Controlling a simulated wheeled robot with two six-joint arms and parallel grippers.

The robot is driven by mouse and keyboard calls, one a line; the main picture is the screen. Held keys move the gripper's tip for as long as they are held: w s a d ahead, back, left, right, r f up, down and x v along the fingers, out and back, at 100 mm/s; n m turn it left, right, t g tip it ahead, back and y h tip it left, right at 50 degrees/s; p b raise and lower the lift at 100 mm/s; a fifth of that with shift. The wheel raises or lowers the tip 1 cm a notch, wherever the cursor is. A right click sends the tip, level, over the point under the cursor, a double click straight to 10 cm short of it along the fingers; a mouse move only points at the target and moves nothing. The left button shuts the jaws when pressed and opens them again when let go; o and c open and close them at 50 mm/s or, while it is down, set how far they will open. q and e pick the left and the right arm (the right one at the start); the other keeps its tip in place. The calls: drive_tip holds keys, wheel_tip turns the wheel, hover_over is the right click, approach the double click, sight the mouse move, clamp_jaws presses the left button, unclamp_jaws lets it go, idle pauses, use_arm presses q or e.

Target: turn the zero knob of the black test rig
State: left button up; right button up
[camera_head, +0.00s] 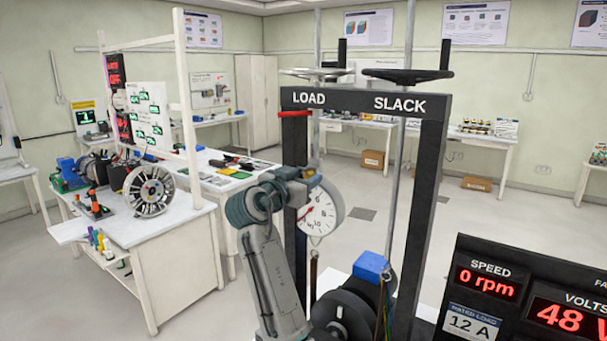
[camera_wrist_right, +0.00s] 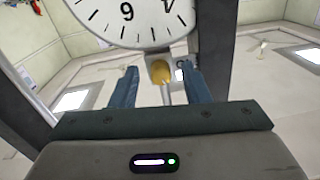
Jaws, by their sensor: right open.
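The black test rig (camera_head: 427,190) stands at centre right, its top bar marked LOAD and SLACK. A round white dial gauge (camera_head: 321,214) hangs in the frame, partly covered by my right gripper (camera_head: 302,180). The dial face (camera_wrist_right: 125,18) fills the top of the right wrist view. A small yellow knob (camera_wrist_right: 161,72) sits just below it, apparently the zero knob. The right gripper (camera_wrist_right: 157,68) is open, one finger on each side of the knob in the picture. A gap shows beside the left finger; contact at the right finger cannot be told. The left gripper is not in view.
A display panel (camera_head: 525,295) reading 0 rpm stands at lower right. A white bench (camera_head: 170,270) with parts is at left. Open floor lies behind.

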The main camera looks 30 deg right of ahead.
clamp_jaws()
drive_tip(key=shift+f+n+b, duration=0.15)
drive_tip(key=shift+n+b, duration=0.25)
drive_tip(key=shift+b, duration=0.1)
drive_tip(key=shift+n, duration=0.7)
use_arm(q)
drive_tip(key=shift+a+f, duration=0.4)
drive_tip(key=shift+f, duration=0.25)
use_arm(e)
unclamp_jaws()
drive_tip(key=shift+r, duration=0.2)
